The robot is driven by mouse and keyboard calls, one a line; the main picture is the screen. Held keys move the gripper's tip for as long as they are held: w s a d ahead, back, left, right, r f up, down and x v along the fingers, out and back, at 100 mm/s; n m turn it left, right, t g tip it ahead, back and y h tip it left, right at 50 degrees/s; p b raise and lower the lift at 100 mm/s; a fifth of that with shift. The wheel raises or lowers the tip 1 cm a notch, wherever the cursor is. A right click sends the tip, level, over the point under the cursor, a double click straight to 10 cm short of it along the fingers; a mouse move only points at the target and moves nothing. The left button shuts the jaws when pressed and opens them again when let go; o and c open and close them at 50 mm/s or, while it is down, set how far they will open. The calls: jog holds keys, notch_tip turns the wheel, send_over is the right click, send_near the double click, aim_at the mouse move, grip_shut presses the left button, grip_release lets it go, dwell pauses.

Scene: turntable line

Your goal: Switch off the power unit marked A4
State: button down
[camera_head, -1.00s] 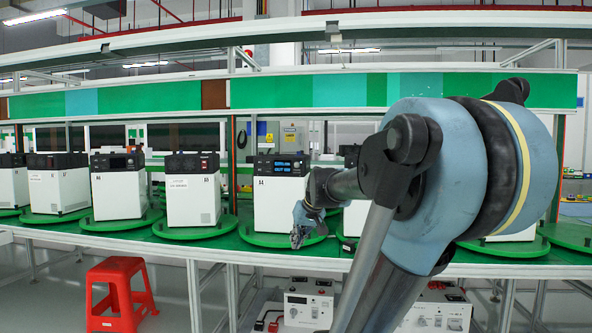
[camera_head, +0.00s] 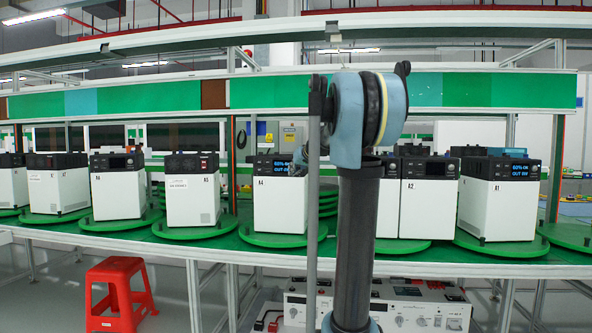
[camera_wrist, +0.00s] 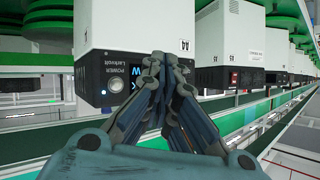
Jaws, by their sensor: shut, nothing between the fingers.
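The power unit A4 (camera_head: 278,208) is a white box with a black top panel, standing on a green turntable (camera_head: 262,238). Its lit blue display (camera_head: 283,168) is partly covered by my arm in the head view. In the wrist view, unit A4 (camera_wrist: 125,25) appears upside down, with a round button (camera_wrist: 117,84) beside the word POWER. My gripper (camera_wrist: 172,62) is shut and empty. Its fingertips overlap the panel and part of the display, to the right of the button in that view. I cannot tell whether they touch the panel.
Similar units stand on turntables along the bench: A5 (camera_head: 193,200) to the left of A4, A2 (camera_head: 430,205) and A1 (camera_head: 500,205) to the right. White equipment boxes (camera_head: 428,308) sit beneath the bench. A red stool (camera_head: 120,295) stands on the floor at left.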

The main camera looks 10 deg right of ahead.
jog(key=w+d, duration=0.2)
jog(key=w, duration=0.6)
jog(key=shift+w+d, duration=0.15)
jog(key=shift+d, duration=0.15)
jog(key=shift+w, duration=0.1)
dwell(1.5)
jog(key=shift+w+d, duration=0.15)
jog(key=shift+w, duration=0.1)
jog(key=shift+w+d+r, duration=0.1)
jog(key=shift+w, duration=0.2)
dwell(0.8)
dwell(0.4)
jog(key=shift+s+a, duration=0.25)
jog(key=shift+s, duration=0.45)
jog(key=shift+s, duration=0.1)
jog(key=shift+s+a, duration=0.25)
jog(key=shift+s, duration=0.5)
jog(key=shift+s+a, duration=0.25)
jog(key=shift+s, duration=0.55)
jog(key=shift+s+a, duration=0.25)
jog(key=shift+s, duration=0.5)
